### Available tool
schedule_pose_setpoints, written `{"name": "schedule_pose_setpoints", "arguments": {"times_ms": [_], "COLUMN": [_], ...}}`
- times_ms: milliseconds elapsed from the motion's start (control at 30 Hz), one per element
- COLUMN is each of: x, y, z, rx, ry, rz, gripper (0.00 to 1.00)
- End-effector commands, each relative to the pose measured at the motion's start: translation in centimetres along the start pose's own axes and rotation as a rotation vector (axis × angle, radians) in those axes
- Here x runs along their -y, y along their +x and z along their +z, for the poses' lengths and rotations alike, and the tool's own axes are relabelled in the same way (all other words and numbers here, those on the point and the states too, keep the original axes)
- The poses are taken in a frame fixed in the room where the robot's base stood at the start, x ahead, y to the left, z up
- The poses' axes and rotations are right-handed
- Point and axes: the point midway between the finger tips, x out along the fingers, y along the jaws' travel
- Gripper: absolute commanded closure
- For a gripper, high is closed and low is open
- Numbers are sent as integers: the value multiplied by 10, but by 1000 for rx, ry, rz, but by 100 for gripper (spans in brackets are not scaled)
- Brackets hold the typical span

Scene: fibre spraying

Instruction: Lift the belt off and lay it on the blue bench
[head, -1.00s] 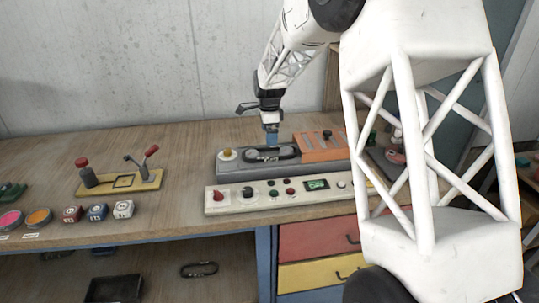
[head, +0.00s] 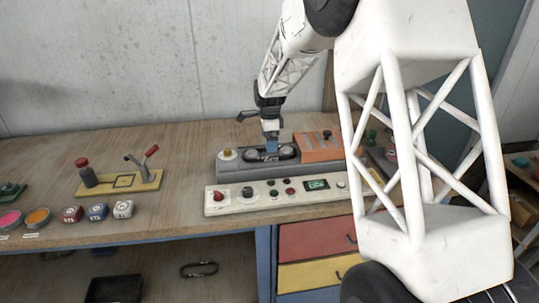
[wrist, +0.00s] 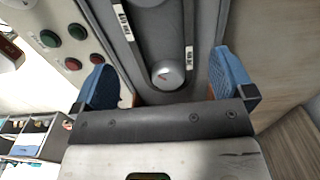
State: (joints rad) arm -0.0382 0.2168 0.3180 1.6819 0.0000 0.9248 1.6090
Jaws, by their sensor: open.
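The belt (head: 291,152) is a dark loop around two round pulleys on a grey machine (head: 235,171), in the middle of the head view. In the wrist view, the belt (wrist: 188,45) shows as two dark runs with white labels, beside a silver pulley (wrist: 168,74). My gripper (head: 271,150) is over the belt, pointing down. In the wrist view, its blue-padded fingers (wrist: 167,86) are wide apart, one on either side of the belt and pulley. Nothing is held. The machine stands on a wooden-topped bench with a blue frame (head: 263,262).
A control panel (head: 230,203) with knobs lies in front of the machine, and an orange block (head: 318,148) adjoins its right. A yellow fixture (head: 140,183) and several dice-like blocks stand left. Another dark loop (head: 199,269) lies on the lower shelf. Bare bench top lies between.

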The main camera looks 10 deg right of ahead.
Motion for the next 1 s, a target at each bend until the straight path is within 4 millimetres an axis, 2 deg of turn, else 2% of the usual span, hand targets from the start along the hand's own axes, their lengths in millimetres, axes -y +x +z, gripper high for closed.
{"name": "schedule_pose_setpoints", "arguments": {"times_ms": [400,500,1000], "x": [1,1,1], "y": [42,47,49], "z": [-1,-1,-1], "rx": [0,0,0], "ry": [0,0,0], "rz": [1,1,0], "gripper": [0,0,0]}}
